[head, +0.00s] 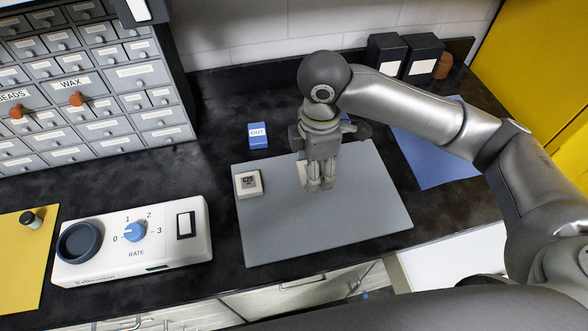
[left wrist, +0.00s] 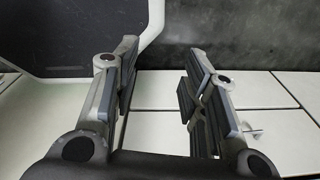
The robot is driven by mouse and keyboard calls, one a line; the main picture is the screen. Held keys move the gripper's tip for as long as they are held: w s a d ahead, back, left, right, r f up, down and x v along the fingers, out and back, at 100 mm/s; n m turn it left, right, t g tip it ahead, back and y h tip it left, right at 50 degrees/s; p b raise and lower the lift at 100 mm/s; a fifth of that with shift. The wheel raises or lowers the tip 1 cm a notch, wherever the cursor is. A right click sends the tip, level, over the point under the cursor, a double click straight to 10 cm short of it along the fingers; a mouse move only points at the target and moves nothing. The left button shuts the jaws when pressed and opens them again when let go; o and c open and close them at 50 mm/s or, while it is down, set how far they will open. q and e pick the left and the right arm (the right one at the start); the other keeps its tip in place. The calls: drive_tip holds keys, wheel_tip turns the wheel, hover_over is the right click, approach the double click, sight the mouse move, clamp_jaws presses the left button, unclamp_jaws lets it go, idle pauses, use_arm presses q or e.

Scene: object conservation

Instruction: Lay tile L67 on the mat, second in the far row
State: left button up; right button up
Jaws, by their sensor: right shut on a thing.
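The grey mat (head: 345,225) lies on the black counter. A cream tile with a dark label (head: 248,184) lies at the mat's far left corner; I cannot read its label surely. My right gripper (head: 319,184) points down over the far part of the mat, right of that tile. It is shut on a pale tile (head: 302,173), mostly hidden behind the fingers, with no label readable. I cannot tell whether the held tile touches the mat. My left gripper (left wrist: 158,92) shows only in the left wrist view, open and empty.
A blue OUT block (head: 258,135) stands behind the mat. A white RATE device (head: 135,240) is to the left, a blue sheet (head: 430,155) to the right. Drawer cabinets (head: 90,80) and black boxes (head: 422,55) stand at the back. The mat's near part is clear.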

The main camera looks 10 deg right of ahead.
sight(303, 162)
drive_tip(key=w+f, duration=0.1)
drive_tip(key=w+a+f, duration=0.1)
drive_tip(key=w, duration=0.1)
drive_tip(key=shift+w+a+p, duration=0.1)
drive_tip(key=shift+a+p, duration=0.1)
drive_tip(key=shift+p, duration=0.1)
drive_tip(key=w+f, duration=0.1)
drive_tip(key=w+a+f, duration=0.1)
drive_tip(key=f, duration=0.1)
drive_tip(key=shift+w+a+f+p, duration=0.15)
drive_tip(key=shift+w+f+p, duration=0.1)
drive_tip(key=shift+f+p, duration=0.05)
drive_tip(key=shift+w+a+f, duration=0.15)
drive_tip(key=shift+w+f, duration=0.25)
drive_tip(key=shift+f, duration=0.1)
drive_tip(key=shift+w+a+f, duration=0.1)
drive_tip(key=shift+w+f, duration=0.05)
drive_tip(key=shift+f, duration=0.05)
wheel_tip(303, 162, down, 2)
drive_tip(key=shift+f+p, duration=0.15)
drive_tip(key=shift+p, duration=0.55)
use_arm(q)
drive_tip(key=shift+w+r, duration=0.35)
drive_tip(key=shift+r, duration=0.4)
drive_tip(key=shift+w+r, duration=0.3)
drive_tip(key=shift+r, duration=0.4)
use_arm(e)
drive_tip(key=shift+f, duration=0.45)
drive_tip(key=shift+f, duration=0.1)
